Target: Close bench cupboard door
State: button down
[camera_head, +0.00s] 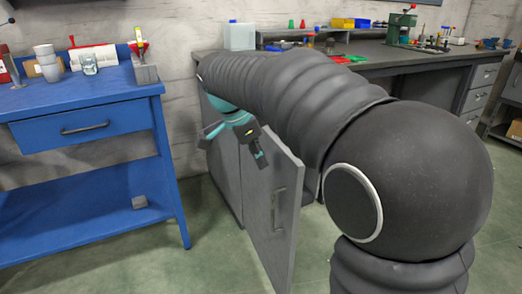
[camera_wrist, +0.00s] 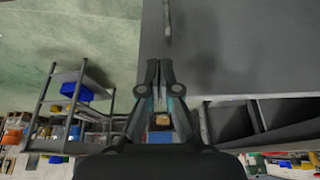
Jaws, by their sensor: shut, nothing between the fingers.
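The grey bench cupboard door (camera_head: 262,220) stands open in the head view, swung out from the cupboard (camera_head: 221,160) under the workbench. Its bar handle (camera_head: 279,208) is on the face turned to the camera. In the wrist view, a large grey panel, apparently the door (camera_wrist: 245,50), fills the upper right, with the handle (camera_wrist: 167,22) at the top. My gripper (camera_head: 243,137) is by the door's upper part in the head view; contact cannot be told. In the wrist view its fingers (camera_wrist: 160,68) are together and empty. My arm hides part of the cupboard and bench.
A blue workbench (camera_head: 85,95) with cups and tools stands on the left. The grey workbench (camera_head: 410,58) carries bins and tools; drawers (camera_head: 480,88) are at its right end. Green floor (camera_head: 215,255) is clear between the blue bench and the door.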

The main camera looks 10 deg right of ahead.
aim_at(288, 184)
jog(key=shift+w+d+f, duration=0.2)
jog(key=shift+d+f, duration=0.6)
jog(key=shift+d, duration=0.15)
jog(key=shift+w+d+f, duration=0.25)
jog(key=shift+d+f, duration=0.5)
jog(key=shift+d, duration=0.2)
jog(key=shift+w+d+f, duration=0.2)
jog(key=shift+d+f, duration=0.6)
jog(key=shift+d, duration=0.15)
